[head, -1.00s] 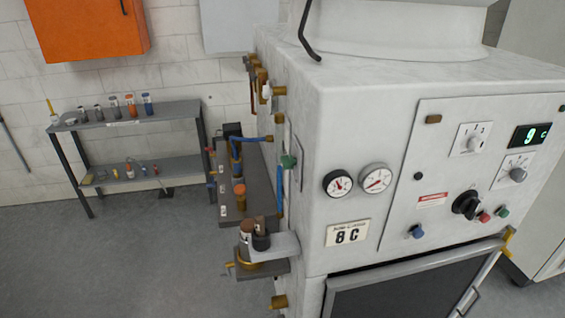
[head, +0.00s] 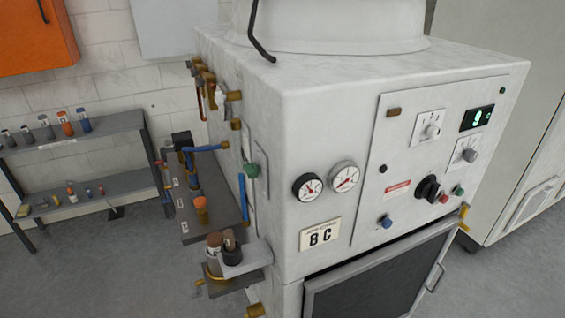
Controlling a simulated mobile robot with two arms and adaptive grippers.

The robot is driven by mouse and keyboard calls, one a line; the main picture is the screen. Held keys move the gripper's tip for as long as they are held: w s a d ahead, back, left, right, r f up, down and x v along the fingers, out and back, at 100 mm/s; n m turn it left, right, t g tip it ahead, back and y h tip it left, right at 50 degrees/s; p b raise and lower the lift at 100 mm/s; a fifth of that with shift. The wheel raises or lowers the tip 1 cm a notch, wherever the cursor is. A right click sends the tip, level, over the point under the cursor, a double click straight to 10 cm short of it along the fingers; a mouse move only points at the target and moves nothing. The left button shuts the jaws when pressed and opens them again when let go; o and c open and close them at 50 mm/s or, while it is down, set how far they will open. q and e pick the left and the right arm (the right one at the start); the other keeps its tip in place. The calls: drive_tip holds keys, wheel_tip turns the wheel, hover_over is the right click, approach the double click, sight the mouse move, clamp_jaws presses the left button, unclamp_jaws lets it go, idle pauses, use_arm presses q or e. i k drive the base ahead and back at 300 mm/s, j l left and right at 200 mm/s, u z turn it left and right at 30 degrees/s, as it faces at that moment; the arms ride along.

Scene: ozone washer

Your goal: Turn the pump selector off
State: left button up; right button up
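The white washer cabinet (head: 300,120) fills the middle, with a control panel (head: 400,150) on its front. The panel bears a large black rotary knob (head: 428,188) and two smaller grey knobs on white plates, an upper one (head: 432,131) and a lower right one (head: 468,155). The labels are too small to read, so I cannot tell which knob is the pump selector. Neither of my grippers shows.
A display (head: 477,118) reads 9. Two dial gauges, left (head: 308,187) and right (head: 345,177), sit left of the panel. A dark door (head: 375,280) is below. Pipes and a side shelf (head: 205,210) jut out left. A bottle rack (head: 80,135) stands behind. Floor is clear front left.

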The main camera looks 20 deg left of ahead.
sight(252, 171)
drive_tip(key=j+z, duration=0.15)
drive_tip(key=j, duration=0.3)
drive_tip(key=j+z, duration=0.15)
drive_tip(key=j, duration=0.25)
drive_tip(key=k+j+z, duration=0.15)
drive_tip(key=j, duration=0.25)
drive_tip(key=k+j+z, duration=0.15)
drive_tip(key=j, duration=0.3)
drive_tip(key=j+z, duration=0.15)
drive_tip(key=j, duration=0.25)
drive_tip(key=k+j+z, duration=0.15)
drive_tip(key=j, duration=0.25)
